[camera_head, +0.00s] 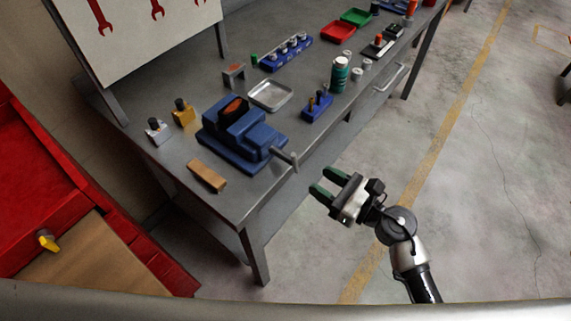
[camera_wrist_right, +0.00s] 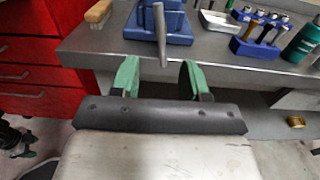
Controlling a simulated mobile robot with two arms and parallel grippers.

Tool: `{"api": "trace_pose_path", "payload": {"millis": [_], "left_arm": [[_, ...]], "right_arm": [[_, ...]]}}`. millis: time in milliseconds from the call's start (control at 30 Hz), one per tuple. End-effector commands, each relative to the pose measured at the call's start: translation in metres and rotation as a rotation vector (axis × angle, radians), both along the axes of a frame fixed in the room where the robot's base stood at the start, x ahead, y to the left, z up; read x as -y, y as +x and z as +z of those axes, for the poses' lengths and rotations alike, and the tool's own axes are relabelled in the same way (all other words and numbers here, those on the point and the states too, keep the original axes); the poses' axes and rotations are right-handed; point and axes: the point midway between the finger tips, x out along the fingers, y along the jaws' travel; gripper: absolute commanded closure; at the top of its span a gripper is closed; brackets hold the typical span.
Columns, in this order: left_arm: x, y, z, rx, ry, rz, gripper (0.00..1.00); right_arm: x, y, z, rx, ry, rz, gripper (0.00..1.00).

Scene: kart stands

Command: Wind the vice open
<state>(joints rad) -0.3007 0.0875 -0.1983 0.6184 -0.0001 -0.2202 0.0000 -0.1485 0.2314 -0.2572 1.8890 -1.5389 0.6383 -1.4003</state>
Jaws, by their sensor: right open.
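The blue vice (camera_head: 237,133) stands on the grey workbench near its front edge. Its grey handle (camera_head: 287,158) sticks out past the bench edge toward my right gripper. My right gripper (camera_head: 318,182) is open and empty, with green fingers, in front of the bench and apart from the handle. In the right wrist view the handle (camera_wrist_right: 160,35) lies between and beyond the two green fingertips (camera_wrist_right: 158,75), and part of the vice (camera_wrist_right: 178,23) shows behind it. Whether the vice jaws touch is hard to tell. My left gripper is in neither view.
A red cabinet (camera_head: 50,200) is at left.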

Motion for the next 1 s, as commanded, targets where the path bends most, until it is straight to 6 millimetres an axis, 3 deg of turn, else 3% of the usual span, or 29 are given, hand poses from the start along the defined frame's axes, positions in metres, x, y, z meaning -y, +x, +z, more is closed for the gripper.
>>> {"api": "trace_pose_path", "payload": {"millis": [300,600,1000], "left_arm": [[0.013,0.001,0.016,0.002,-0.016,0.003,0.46],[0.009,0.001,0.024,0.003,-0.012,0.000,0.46],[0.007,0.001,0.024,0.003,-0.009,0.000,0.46]], "right_arm": [[-0.040,0.029,0.004,0.002,0.002,-0.001,0.55],[-0.078,0.057,0.002,-0.002,0.003,-0.002,0.55],[-0.086,0.062,0.000,-0.001,0.000,-0.002,0.55]]}}
